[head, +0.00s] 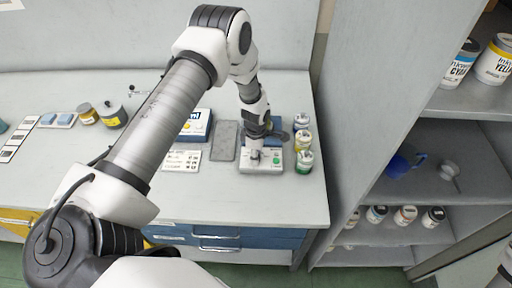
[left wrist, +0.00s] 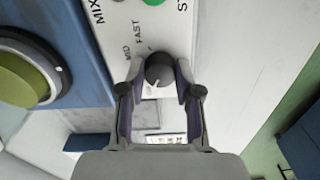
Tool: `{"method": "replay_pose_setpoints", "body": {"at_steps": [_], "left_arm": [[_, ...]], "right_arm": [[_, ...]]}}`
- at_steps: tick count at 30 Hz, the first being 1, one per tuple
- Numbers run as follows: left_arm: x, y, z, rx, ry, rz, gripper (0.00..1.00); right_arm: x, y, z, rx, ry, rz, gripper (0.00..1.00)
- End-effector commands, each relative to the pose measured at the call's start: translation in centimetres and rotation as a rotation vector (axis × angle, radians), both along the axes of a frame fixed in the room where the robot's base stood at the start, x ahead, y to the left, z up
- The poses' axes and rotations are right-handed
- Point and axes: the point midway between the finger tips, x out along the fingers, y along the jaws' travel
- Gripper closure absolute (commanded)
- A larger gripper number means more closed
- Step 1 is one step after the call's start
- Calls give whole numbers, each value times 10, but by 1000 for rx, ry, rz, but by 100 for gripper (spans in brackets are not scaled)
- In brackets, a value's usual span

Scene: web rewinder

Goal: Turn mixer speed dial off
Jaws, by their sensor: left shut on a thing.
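The mixer's white control panel (head: 262,168) is at the right end of the bench, in front of its blue body (head: 278,125). In the left wrist view the panel (left wrist: 125,28) carries the dark grey speed dial (left wrist: 159,69), with a white mark near its lower edge. The printed words FAST and MID are beside the dial. My left gripper (head: 255,153) points down at the panel. Its fingers (left wrist: 160,76) are shut on the dial, one on each side. In the head view the gripper hides the dial. My right gripper is not in view.
Small ink jars (head: 304,142) stand close to the right of the mixer. A grey flat plate (head: 224,140) and a white card (head: 182,160) lie to its left. A grey shelf unit (head: 345,100) rises to the right. The bench front (head: 240,205) is clear.

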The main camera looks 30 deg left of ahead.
Motion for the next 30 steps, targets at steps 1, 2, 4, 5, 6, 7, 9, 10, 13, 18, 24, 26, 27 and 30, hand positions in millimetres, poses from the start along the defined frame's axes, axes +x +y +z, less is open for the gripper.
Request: {"method": "replay_pose_setpoints", "body": {"at_steps": [1,2,4,5,6,7,9,10,13,18,24,26,27,30], "left_arm": [[-2,0,2,0,4,24,100],[-2,0,2,1,4,42,100],[-1,0,1,0,3,75,100],[-1,0,1,0,3,87,100],[-2,0,0,1,3,101,100],[-2,0,0,-1,4,111,100],[-2,0,0,0,4,128,100],[-2,0,-1,-1,4,134,100],[-2,0,-1,0,4,147,100],[-2,0,-2,0,4,153,100],[-2,0,-2,0,5,152,100],[-2,0,-2,0,5,152,52],[-2,0,-2,0,5,152,41],[-1,0,-1,0,3,151,41]], "right_arm": [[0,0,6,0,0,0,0],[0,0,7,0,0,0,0],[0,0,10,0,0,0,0],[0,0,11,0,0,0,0],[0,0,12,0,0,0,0],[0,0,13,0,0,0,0],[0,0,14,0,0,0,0],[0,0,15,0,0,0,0],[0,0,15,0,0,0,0],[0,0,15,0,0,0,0],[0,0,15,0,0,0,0],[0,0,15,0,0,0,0],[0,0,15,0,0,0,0],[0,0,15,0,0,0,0]]}}
